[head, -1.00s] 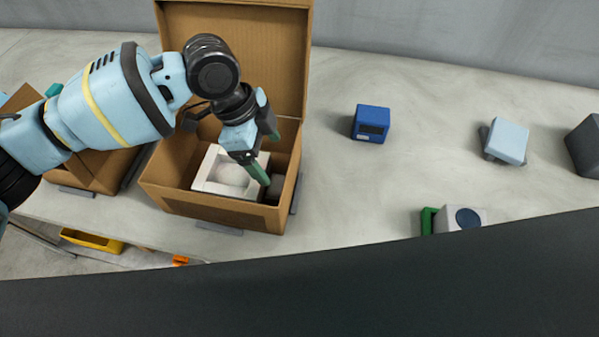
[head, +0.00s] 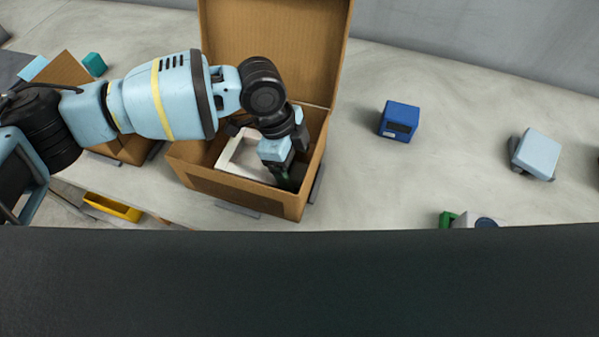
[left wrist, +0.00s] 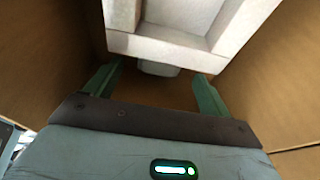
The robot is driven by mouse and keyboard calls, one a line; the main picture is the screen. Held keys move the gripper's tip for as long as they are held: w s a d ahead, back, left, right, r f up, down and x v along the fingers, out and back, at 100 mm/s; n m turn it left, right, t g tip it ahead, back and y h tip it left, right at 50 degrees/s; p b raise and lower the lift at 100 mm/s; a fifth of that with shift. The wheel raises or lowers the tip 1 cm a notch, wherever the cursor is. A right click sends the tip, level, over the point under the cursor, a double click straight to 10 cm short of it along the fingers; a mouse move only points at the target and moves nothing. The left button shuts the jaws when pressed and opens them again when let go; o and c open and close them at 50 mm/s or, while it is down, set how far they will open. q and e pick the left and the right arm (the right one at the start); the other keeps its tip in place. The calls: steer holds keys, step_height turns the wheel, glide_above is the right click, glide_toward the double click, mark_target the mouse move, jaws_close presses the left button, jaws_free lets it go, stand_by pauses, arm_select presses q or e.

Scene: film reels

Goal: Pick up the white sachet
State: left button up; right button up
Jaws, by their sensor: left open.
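My left gripper (head: 285,176) is down inside the open cardboard box (head: 240,196). In the left wrist view its two green fingers (left wrist: 155,82) are spread apart with nothing between the tips. A small whitish piece (left wrist: 158,69) lies just beyond the fingertips, low in the box, partly hidden under the edge of a white tray. It may be the white sachet, but I cannot tell for sure. The white tray (head: 232,160) sits in the box, beside the gripper in the head view; it also shows in the left wrist view (left wrist: 150,46).
The box walls (left wrist: 55,60) stand close on both sides of the gripper. The raised lid (head: 275,45) is behind it. A blue device (head: 399,120) and a light blue block (head: 537,153) lie to the right on the table. A yellow bin (head: 112,207) is at the lower left.

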mark_target(297, 172)
arm_select(q)
steer(key=shift+x, duration=1.25)
steer(key=c, duration=1.1)
steer(key=shift+o, duration=0.2)
steer(key=shift+r, duration=0.2)
step_height(297, 172, up, 18)
